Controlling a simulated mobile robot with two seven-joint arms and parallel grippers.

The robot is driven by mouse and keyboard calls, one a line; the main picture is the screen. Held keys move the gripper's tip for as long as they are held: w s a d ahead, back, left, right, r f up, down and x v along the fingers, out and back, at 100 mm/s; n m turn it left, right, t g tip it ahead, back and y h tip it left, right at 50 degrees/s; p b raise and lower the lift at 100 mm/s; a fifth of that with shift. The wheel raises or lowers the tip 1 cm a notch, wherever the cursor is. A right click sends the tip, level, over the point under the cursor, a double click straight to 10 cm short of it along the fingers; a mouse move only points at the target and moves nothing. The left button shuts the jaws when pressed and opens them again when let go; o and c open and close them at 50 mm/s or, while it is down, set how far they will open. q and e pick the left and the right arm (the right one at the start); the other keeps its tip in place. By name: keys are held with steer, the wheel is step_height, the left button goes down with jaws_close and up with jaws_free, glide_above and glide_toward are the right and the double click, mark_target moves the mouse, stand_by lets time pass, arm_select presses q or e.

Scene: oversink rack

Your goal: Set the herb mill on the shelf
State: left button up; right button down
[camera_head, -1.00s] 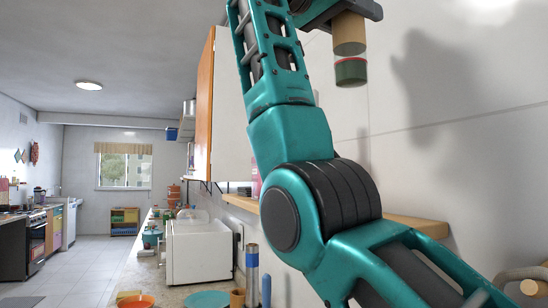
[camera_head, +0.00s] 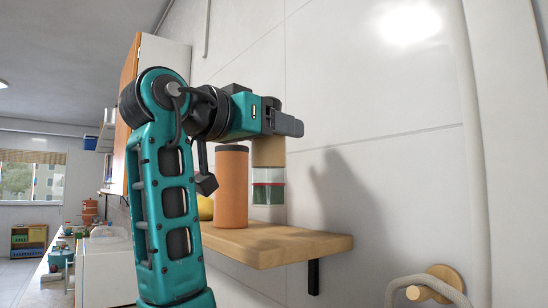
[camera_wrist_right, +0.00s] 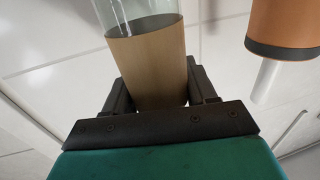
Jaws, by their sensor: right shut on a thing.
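The herb mill (camera_head: 269,177) has a tan top, a clear body with green and red contents, and hangs upright from my right gripper (camera_head: 284,124). In the right wrist view the gripper (camera_wrist_right: 160,92) is shut on the mill's tan part (camera_wrist_right: 150,62), with a finger on each side. The wooden shelf (camera_head: 280,243) is on the wall below. The mill's lower end shows above the shelf's top face, seemingly with a small gap. My left gripper is not in view.
An orange cylinder with a dark lid (camera_head: 231,188) stands on the shelf just left of the mill; it also shows in the right wrist view (camera_wrist_right: 284,28). A yellow thing (camera_head: 205,208) is partly hidden behind my arm. The shelf's right end is bare.

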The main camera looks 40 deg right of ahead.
mark_target(274, 158)
step_height(274, 158, down, 4)
steer(key=shift+f, duration=0.1)
stand_by(0.4)
steer(key=shift+f, duration=0.1)
steer(key=shift+c, duration=1.7)
jaws_free()
